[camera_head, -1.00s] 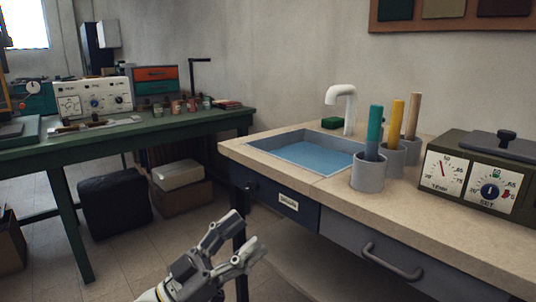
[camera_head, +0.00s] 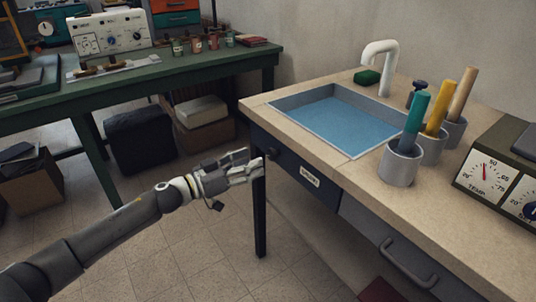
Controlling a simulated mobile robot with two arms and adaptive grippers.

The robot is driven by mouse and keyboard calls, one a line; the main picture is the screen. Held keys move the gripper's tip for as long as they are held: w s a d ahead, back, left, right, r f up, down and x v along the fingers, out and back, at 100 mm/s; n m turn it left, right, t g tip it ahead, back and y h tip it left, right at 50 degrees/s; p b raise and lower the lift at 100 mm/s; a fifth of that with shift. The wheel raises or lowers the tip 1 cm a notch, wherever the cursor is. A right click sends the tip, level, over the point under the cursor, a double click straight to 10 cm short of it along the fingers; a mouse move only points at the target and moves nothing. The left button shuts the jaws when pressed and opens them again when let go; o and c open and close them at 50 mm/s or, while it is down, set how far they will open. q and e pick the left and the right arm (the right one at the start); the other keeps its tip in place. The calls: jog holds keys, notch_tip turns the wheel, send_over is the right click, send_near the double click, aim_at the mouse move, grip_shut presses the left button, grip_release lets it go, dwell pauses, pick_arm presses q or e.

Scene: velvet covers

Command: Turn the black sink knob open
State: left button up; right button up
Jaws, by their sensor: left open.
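A dark knob (camera_head: 417,92) with a wide top stands on the counter right of the white faucet (camera_head: 380,66), partly behind the cups. A small round black knob (camera_head: 271,152) sits on the blue front panel below the sink's near left corner. The sink basin (camera_head: 335,118) is sunk in the beige counter and looks blue inside. My left gripper (camera_head: 249,164) is open and empty, its fingers pointing right, close to the counter's left front corner and the small round knob. Whether it touches anything there I cannot tell. My right gripper is not in view.
Grey cups (camera_head: 399,166) with teal, yellow and tan sticks stand right of the sink. A green sponge (camera_head: 367,77) lies behind it. A gauge box (camera_head: 499,185) is at the right edge. A drawer handle (camera_head: 408,265) juts from the front. A green workbench (camera_head: 190,67) stands behind left.

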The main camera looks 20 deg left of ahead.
aim_at(270, 154)
pick_arm(q)
jog(key=x, duration=0.5)
jog(key=shift+d, duration=0.1)
jog(key=shift+w+d, duration=0.3)
jog(key=shift+w, duration=0.2)
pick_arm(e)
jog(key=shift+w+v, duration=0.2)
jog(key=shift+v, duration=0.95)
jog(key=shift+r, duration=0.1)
pick_arm(q)
jog(key=shift+c, duration=0.4)
jog(key=c, duration=0.9)
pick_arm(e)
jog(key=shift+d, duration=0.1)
